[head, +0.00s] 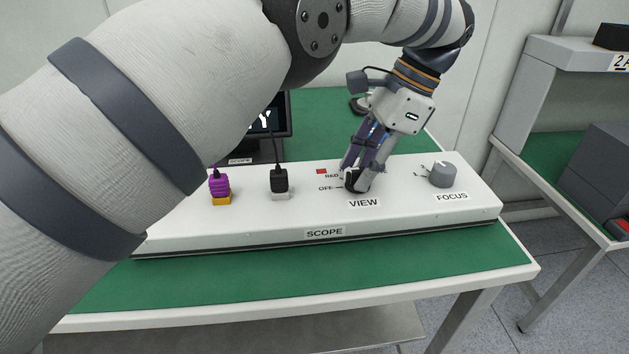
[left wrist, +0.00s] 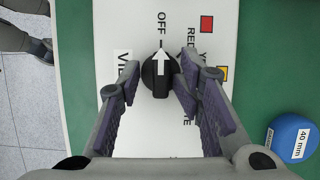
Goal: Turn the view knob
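The view knob (left wrist: 160,75) is black and round with a raised grip bar and a white arrow. In the left wrist view its arrow points at the OFF label. In the head view the knob (head: 361,184) sits above the VIEW label on the white scope panel (head: 270,222), partly hidden by my fingers. My left gripper (head: 355,178) reaches down to it from above. In the left wrist view the fingers of this gripper (left wrist: 160,70) stand on either side of the knob, with a gap to the grip bar. My right gripper is not in view.
A grey focus knob (head: 443,175) stands to the right on the panel. A purple plug (head: 219,184) and a black plug (head: 279,180) stand to the left. A dark screen (head: 272,125) is behind. A blue ball (left wrist: 292,138) marked 40 mm lies on the green mat.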

